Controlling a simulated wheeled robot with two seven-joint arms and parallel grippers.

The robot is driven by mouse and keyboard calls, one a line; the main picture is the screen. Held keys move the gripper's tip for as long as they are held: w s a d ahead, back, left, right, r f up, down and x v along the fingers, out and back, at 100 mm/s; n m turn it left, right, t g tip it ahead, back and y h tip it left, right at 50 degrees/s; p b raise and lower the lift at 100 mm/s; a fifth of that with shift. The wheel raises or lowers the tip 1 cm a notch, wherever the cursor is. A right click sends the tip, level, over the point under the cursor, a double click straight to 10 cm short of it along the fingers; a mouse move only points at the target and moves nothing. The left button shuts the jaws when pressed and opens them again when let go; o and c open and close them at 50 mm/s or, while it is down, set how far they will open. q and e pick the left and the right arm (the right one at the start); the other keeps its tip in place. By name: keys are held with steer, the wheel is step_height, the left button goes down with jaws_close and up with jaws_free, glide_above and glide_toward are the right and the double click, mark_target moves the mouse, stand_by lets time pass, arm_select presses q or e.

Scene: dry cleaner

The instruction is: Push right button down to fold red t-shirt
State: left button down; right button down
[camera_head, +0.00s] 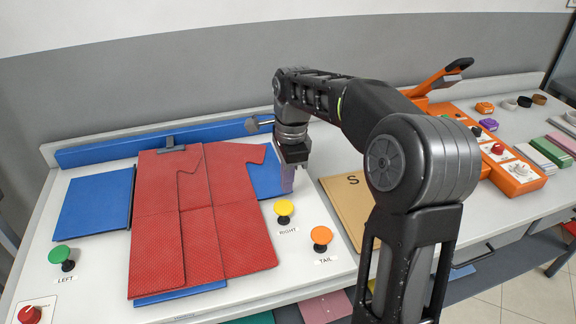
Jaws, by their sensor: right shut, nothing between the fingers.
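The red t-shirt (160,235) lies flat on the blue folding board (95,205), its left side lying folded inward and its right sleeve sticking out to the right. The board's left panel is bare. The yellow button (284,208), labelled RIGHT, stands on a short stem right of the shirt. My right gripper (288,187) is shut and empty, pointing down just behind the yellow button, over the edge of the right blue panel (268,182). A small gap shows between the fingertips and the button. My left gripper does not show.
An orange TAIL button (321,236) stands to the right, a green LEFT button (60,255) at the far left and a red knob (30,314) at the front left. A cardboard piece marked S (345,195) and an orange console (520,182) lie to the right.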

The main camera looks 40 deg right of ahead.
mark_target(287, 208)
step_height(287, 208, down, 6)
steer(key=shift+w+a+r+p, duration=0.1)
steer(key=shift+w+r+p, duration=0.05)
steer(key=shift+p, duration=0.15)
step_height(287, 208, down, 5)
steer(key=b, duration=0.2)
steer(key=shift+r+b, duration=0.15)
steer(key=shift+b, duration=0.15)
steer(key=shift+s+a, duration=0.1)
steer(key=shift+s, duration=0.1)
steer(key=shift+s, duration=0.1)
stand_by(0.6)
